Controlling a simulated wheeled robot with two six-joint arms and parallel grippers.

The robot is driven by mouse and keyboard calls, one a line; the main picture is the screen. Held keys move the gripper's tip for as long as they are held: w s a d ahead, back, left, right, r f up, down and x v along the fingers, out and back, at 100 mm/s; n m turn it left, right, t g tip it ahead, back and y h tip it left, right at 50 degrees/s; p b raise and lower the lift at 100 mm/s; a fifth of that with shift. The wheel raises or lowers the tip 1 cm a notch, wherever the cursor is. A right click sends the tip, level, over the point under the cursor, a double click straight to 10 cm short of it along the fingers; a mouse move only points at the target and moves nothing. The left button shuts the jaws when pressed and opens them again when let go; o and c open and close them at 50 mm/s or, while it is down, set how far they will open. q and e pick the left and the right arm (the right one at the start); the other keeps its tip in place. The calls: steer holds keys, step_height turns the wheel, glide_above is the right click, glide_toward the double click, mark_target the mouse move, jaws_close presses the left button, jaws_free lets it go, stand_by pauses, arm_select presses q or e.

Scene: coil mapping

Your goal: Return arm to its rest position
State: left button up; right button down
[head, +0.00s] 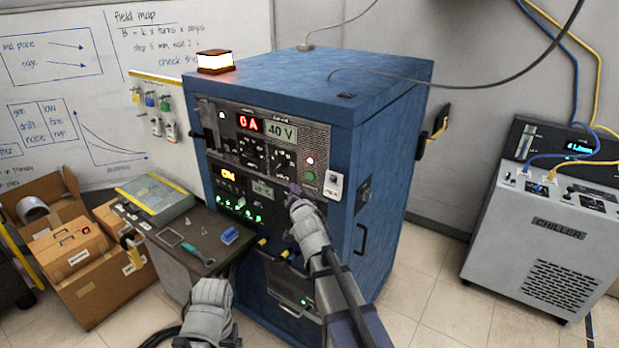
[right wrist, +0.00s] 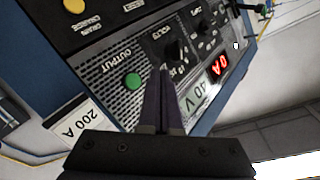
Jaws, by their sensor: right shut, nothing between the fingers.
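My right gripper (head: 294,190) reaches up to the front panel of the blue power supply cabinet (head: 350,130). In the right wrist view its two fingers (right wrist: 167,88) are together with nothing between them. They lie in front of the panel near the black volts knob (right wrist: 174,52) and the green output button (right wrist: 133,80); I cannot tell whether they touch it. The red display (head: 249,124) reads 0 A and the display beside it (head: 281,132) reads 40 V. My left arm (head: 210,305) shows low in the head view, but its fingers cannot be made out.
A side table (head: 180,238) with a screwdriver and a blue block stands left of the cabinet. Cardboard boxes (head: 105,290) are on the floor at left. A grey chiller (head: 545,235) stands at right. Floor between cabinet and chiller is clear.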

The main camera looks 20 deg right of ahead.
stand_by(0.4)
steer(key=s+a+f+n+g+b, duration=0.1)
steer(key=s+a+f+n+g, duration=0.2)
steer(key=s+a+f+g, duration=0.35)
steer(key=s+a+f+n+g, duration=0.3)
steer(key=s+a+f, duration=0.1)
steer(key=s+f, duration=0.5)
arm_select(q)
steer(key=shift+f+b, duration=0.35)
steer(key=shift+f, duration=0.5)
arm_select(e)
steer(key=s+a+f+n+g, duration=0.2)
steer(key=s+n+g, duration=0.1)
steer(key=s, duration=0.6)
steer(key=s+a+f+n+g, duration=0.3)
steer(key=s+g, duration=0.1)
steer(key=s, duration=0.5)
steer(key=shift+s+a+n+y, duration=0.2)
steer(key=shift+s+n+y, duration=0.1)
steer(key=shift+s+y, duration=0.1)
arm_select(q)
steer(key=shift+a, duration=0.1)
arm_select(e)
steer(key=shift+w+a, duration=0.1)
